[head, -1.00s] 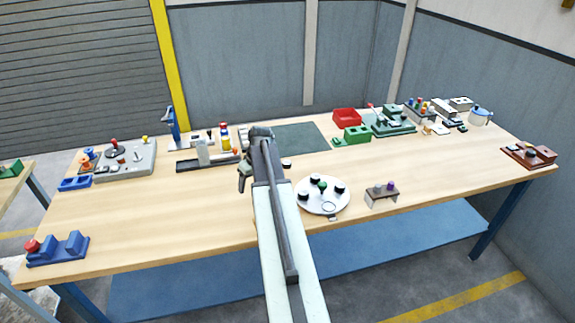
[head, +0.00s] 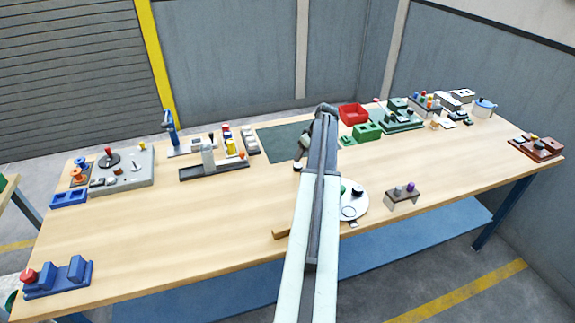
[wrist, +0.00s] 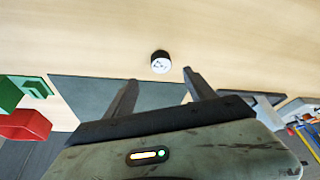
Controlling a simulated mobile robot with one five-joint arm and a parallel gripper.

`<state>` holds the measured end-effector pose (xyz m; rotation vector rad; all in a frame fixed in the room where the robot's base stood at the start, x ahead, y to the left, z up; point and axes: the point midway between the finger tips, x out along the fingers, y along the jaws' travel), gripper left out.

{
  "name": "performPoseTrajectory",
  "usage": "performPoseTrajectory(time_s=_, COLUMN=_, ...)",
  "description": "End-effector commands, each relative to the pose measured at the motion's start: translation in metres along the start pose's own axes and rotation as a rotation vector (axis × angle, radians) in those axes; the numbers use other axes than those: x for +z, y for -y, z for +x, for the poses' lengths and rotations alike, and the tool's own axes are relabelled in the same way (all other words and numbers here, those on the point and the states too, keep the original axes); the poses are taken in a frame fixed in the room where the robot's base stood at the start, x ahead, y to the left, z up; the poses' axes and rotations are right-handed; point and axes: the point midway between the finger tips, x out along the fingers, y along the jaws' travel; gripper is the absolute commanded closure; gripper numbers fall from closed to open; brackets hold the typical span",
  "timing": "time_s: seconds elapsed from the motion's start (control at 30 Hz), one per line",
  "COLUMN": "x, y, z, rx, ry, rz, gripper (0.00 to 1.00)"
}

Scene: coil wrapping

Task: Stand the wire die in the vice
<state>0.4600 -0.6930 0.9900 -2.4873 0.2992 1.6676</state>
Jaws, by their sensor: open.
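A small black cylinder with a pale marked top, apparently the wire die (wrist: 160,62), stands on the bench just beyond my fingertips, roughly centred between them. In the head view it is the small pale-topped piece (head: 297,167) beside the dark green mat. My gripper (wrist: 160,84) is open and empty; in the head view it (head: 301,152) hangs over the bench by the mat, partly hidden by my arm. A blue two-block fixture with a red knob (head: 57,277), probably the vice, sits at the bench's front left corner. Nothing shows between its blocks.
A white round plate (head: 359,210) with dark pieces is partly behind my arm. A brown bar (head: 281,234) lies left of the arm. A red tray (head: 353,114) and green block (head: 367,132) stand behind right. The left front bench (head: 170,225) is clear.

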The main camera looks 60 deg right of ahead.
Motion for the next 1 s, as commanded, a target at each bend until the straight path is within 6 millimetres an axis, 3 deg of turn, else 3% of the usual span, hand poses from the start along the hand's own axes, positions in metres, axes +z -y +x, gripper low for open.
performPoseTrajectory(time_s=0.3, x=-0.001, y=0.002, z=0.03, rx=-0.002, ry=0.0, rz=-0.004, gripper=0.36)
performPoseTrajectory(time_s=0.47, x=-0.002, y=0.003, z=0.032, rx=-0.002, ry=0.0, rz=-0.004, gripper=0.36)
performPoseTrajectory(time_s=0.77, x=0.0, y=0.004, z=0.08, rx=-0.002, ry=0.0, rz=-0.005, gripper=0.36)
performPoseTrajectory(time_s=1.0, x=-0.003, y=0.005, z=0.08, rx=-0.002, ry=0.0, rz=-0.005, gripper=0.36)
